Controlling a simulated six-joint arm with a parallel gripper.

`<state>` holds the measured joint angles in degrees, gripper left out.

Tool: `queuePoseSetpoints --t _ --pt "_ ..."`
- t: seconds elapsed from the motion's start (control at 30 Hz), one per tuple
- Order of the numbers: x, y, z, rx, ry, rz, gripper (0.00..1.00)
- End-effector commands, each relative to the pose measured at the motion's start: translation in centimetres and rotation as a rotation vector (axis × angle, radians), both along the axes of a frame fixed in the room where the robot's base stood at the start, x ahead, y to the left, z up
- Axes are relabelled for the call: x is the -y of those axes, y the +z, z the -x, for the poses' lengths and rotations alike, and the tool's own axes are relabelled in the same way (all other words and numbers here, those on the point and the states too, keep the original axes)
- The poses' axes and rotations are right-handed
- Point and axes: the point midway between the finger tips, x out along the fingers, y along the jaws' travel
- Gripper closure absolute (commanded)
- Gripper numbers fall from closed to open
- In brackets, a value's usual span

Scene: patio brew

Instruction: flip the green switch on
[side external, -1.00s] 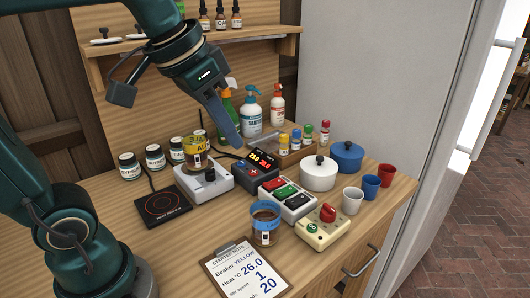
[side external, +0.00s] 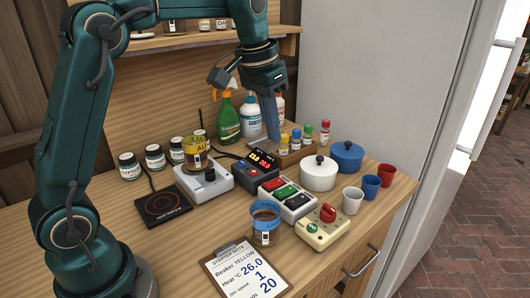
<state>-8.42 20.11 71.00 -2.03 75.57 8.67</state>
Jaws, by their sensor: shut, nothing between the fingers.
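The green switch (side external: 286,191) is the middle rocker on a light grey switch box (side external: 298,211), between a red rocker (side external: 275,183) and a black rocker (side external: 298,199). Whether it is tipped on or off is too small to tell. My gripper (side external: 273,137) points down with its blue-grey fingers shut and empty. In the picture its tips are above and behind the switch box, near the wooden tray of small bottles. The gripper is apart from the green switch.
A black display unit (side external: 257,165) and a white pot (side external: 318,174) stand close beside the switch box. The wooden tray (side external: 294,157) holds several coloured-cap bottles.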

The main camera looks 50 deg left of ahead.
Motion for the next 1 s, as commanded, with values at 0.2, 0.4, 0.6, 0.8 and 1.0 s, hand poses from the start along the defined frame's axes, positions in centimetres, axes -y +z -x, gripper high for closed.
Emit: queuePoseSetpoints --t 0.2,0.4,0.6,0.8,1.0 --pt "0.0 -0.1 0.0 0.000 0.000 0.000 1.00" --pt "0.0 -2.1 -0.4 -0.005 0.000 0.001 1.00" --pt "0.0 -6.1 -1.3 -0.007 -0.001 0.001 1.00" --pt "0.0 -10.0 -2.2 -0.006 -0.001 0.001 1.00" --pt "0.0 -12.6 -1.9 -0.003 -0.001 0.000 1.00"
